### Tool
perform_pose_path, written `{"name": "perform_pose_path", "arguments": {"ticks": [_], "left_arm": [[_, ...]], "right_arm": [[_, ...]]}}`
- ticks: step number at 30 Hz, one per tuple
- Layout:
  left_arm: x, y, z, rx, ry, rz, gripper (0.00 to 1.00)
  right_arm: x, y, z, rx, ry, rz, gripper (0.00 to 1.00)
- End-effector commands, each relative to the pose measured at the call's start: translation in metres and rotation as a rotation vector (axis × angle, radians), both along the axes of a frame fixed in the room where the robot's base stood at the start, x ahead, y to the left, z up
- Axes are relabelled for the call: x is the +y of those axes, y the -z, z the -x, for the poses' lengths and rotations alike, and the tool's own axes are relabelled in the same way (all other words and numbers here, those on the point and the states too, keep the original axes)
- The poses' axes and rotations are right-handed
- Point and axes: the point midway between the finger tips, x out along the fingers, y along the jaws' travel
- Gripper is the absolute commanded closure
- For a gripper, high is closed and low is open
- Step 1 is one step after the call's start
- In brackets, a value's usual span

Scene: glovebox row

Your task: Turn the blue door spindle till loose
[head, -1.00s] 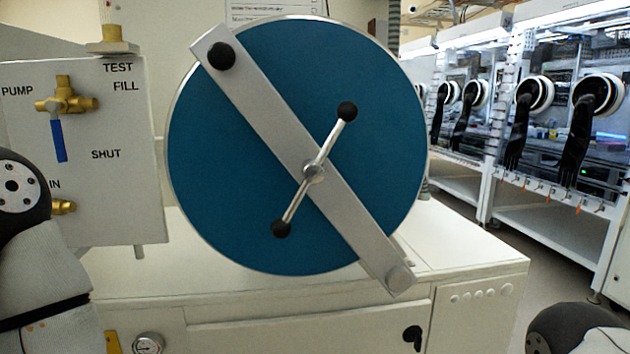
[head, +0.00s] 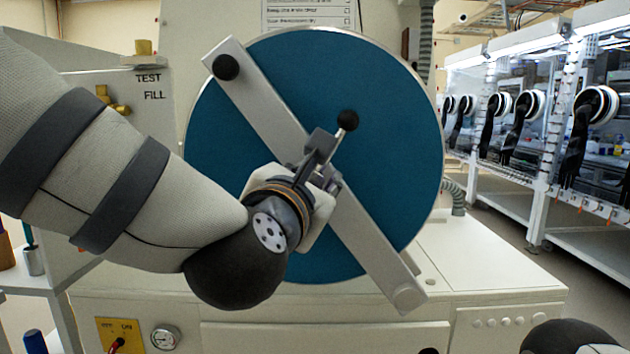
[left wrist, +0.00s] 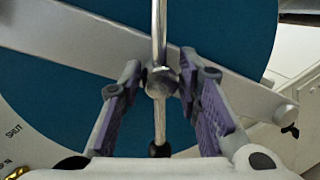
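The round blue door (head: 395,130) faces me, with a flat grey bar (head: 262,112) lying diagonally across it. The spindle (head: 347,121) is a thin metal rod with black knobs, crossing the bar at the door's middle. Its upper knob shows in the head view; my gripper hides its hub and lower end. My left gripper (head: 322,165) is at the hub. In the left wrist view, its two purple-padded fingers (left wrist: 162,90) stand apart on either side of the spindle hub (left wrist: 160,82), with gaps visible. Contact is not clear. My right gripper is out of view.
A valve panel (head: 150,118) stands to the left, partly behind my left arm. Below the door is a white cabinet (head: 500,270) with a gauge (head: 165,337) at its lower left. Gloveboxes (head: 590,110) line the right side, with open floor before them.

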Motion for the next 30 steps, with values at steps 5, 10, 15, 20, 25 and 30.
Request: {"name": "perform_pose_path", "arguments": {"ticks": [5,10,15,20,25,30], "left_arm": [[-0.003,0.0,-0.014,0.0,0.0,0.0,0.69],[-0.004,-0.001,-0.015,-0.001,0.0,-0.001,0.69],[-0.003,-0.001,-0.015,-0.001,0.0,-0.001,0.94],[-0.003,-0.001,-0.015,-0.001,0.0,-0.001,1.0],[-0.003,0.0,-0.016,0.0,0.0,0.004,1.0],[-0.002,0.003,-0.025,0.004,-0.001,0.045,1.0]], "right_arm": [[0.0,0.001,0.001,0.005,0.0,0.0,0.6],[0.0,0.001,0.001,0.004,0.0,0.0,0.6],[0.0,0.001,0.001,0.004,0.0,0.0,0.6],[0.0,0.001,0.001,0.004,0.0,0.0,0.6],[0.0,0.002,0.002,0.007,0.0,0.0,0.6],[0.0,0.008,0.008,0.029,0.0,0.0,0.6]]}}
